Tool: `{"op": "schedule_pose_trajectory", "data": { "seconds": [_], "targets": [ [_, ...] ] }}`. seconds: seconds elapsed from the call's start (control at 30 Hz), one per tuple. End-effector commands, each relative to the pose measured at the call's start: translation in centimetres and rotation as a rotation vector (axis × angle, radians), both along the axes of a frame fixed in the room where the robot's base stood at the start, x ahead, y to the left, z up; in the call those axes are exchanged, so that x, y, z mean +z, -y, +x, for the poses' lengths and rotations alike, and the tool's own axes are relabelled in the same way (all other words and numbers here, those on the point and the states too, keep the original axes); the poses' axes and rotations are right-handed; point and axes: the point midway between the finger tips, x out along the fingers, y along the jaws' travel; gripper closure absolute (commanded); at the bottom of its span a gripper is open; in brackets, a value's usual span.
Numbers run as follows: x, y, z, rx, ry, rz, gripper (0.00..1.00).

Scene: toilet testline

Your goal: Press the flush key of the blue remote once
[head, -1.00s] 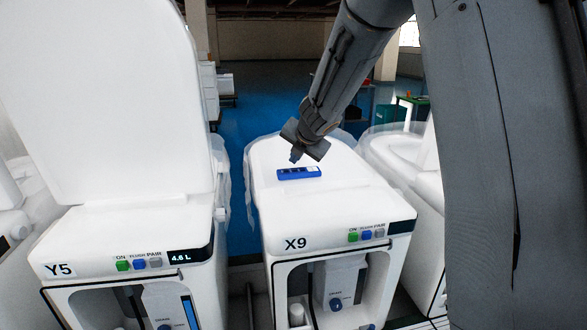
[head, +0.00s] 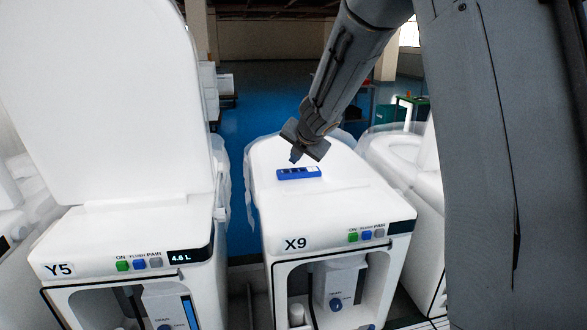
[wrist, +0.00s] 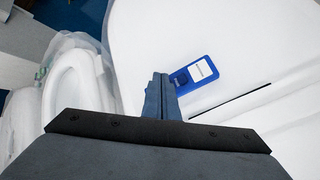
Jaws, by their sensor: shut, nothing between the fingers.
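The blue remote (head: 299,173) lies flat on the white lid of the toilet marked X9 (head: 340,205). It has dark keys and a pale patch at its right end. In the wrist view the remote (wrist: 183,81) shows a white label and a dark key close to my fingertips. My gripper (head: 294,158) is shut and empty, pointing down just above the remote's left part. In the wrist view its closed fingers (wrist: 158,84) end beside the remote's near end. I cannot tell whether the tips touch it. The key markings are too small to read.
The X9 front panel has ON, flush (head: 366,236) and PAIR buttons. Toilet Y5 (head: 130,245) stands at left with its lid raised and a display reading 4.6 L. Another white toilet (head: 400,160) stands close at right. The space above the X9 lid is otherwise clear.

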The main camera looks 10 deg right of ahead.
Motion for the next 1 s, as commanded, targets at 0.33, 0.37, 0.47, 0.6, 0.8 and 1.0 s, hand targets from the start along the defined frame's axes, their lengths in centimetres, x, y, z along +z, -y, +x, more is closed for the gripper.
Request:
{"op": "schedule_pose_trajectory", "data": {
  "seconds": [0.33,0.37,0.47,0.6,0.8,1.0],
  "targets": [
    [-0.1,0.0,0.0,0.0,0.0,0.0,1.0],
    [-0.2,0.0,0.0,0.0,0.0,0.0,1.0],
    [-0.6,0.0,0.1,-0.001,0.0,0.001,1.0],
    [-1.0,0.1,0.2,0.0,0.0,0.0,1.0],
    [-0.9,0.1,0.2,0.0,0.0,0.0,1.0],
    [-1.0,0.1,0.2,0.0,0.0,0.0,1.0]
  ]
}}
